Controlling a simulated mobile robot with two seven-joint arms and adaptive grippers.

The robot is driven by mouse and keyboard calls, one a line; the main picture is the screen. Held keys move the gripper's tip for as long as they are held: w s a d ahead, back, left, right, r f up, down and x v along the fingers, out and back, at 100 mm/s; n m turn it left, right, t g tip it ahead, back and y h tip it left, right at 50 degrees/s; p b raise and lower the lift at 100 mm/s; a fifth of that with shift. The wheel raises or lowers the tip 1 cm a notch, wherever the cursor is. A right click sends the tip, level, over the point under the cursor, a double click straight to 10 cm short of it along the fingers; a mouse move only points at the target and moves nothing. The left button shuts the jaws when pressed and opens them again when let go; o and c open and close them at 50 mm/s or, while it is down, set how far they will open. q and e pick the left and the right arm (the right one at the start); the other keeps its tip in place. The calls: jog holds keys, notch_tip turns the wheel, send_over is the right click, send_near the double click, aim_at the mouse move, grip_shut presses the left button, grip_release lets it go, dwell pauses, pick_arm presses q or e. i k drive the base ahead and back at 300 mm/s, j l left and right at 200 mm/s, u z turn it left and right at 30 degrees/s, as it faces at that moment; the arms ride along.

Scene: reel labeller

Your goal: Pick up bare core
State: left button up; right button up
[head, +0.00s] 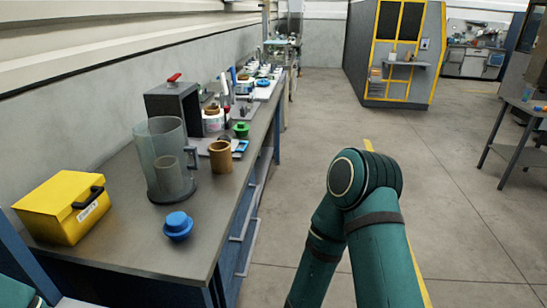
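A brown hollow cylinder (221,159), which looks like a bare cardboard core, stands upright near the front edge of the workbench (150,240). A clear open container (160,140) stands left of it, with a shorter grey-brown cylinder (172,177) showing through its wall. I cannot tell for sure which of the two is the bare core. Neither gripper is in view. My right arm is bent in front of me, right of the bench, and its gripper is hidden. A piece of my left arm shows at the bottom left corner.
A yellow case (64,206) and a blue knobbed piece (178,226) sit near the bench's close end. A dark box-shaped device (174,105) with a red lever, a green piece (241,129) and several small items stand farther back. The floor right of the bench is open.

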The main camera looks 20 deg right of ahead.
aim_at(220, 152)
jog(key=z, duration=0.3)
jog(key=u, duration=2.35)
jog(key=z, duration=2.35)
jog(key=i+l, duration=0.3)
jog(key=l, duration=0.15)
jog(key=i+l, duration=0.35)
jog(key=l, duration=0.05)
